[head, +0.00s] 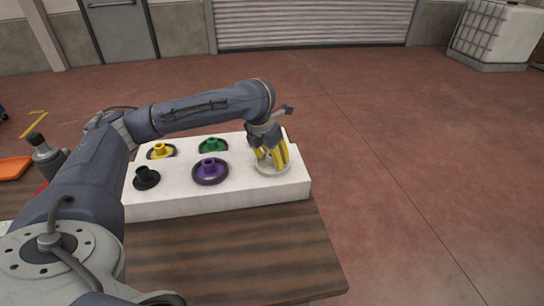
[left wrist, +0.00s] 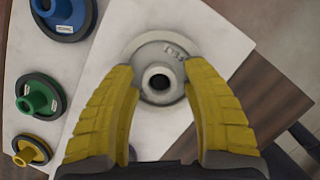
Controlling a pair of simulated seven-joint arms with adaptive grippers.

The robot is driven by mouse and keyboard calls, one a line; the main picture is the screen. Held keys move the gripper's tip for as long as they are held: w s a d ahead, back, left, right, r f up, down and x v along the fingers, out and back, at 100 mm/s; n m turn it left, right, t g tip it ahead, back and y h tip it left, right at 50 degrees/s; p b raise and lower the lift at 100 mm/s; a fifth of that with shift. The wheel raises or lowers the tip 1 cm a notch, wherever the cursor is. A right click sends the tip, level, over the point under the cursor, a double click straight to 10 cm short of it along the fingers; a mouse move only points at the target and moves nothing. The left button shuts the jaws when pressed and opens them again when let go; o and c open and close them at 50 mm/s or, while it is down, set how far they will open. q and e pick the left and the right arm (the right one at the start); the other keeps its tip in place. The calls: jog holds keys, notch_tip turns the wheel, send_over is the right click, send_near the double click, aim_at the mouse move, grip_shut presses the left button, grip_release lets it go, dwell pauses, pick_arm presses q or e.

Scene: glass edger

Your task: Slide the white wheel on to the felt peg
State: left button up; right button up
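The white wheel (head: 272,168) lies flat at the right end of the white block (head: 240,198). In the left wrist view, the wheel (left wrist: 142,50) shows a raised round hub with a dark hole, and a small label beside it that I cannot read surely. I cannot make out a felt peg in the hole. My left gripper (head: 271,158) points down over the wheel. In the left wrist view its yellow fingers (left wrist: 158,68) are spread on either side of the hub, with a gap to it. My right gripper is not in view.
The wooden table (head: 235,250) is bare in front. An orange tray (head: 14,169) lies far left.

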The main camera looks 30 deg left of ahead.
pick_arm(q)
jog(key=v, duration=1.2)
jog(key=shift+a, duration=0.1)
dwell(0.4)
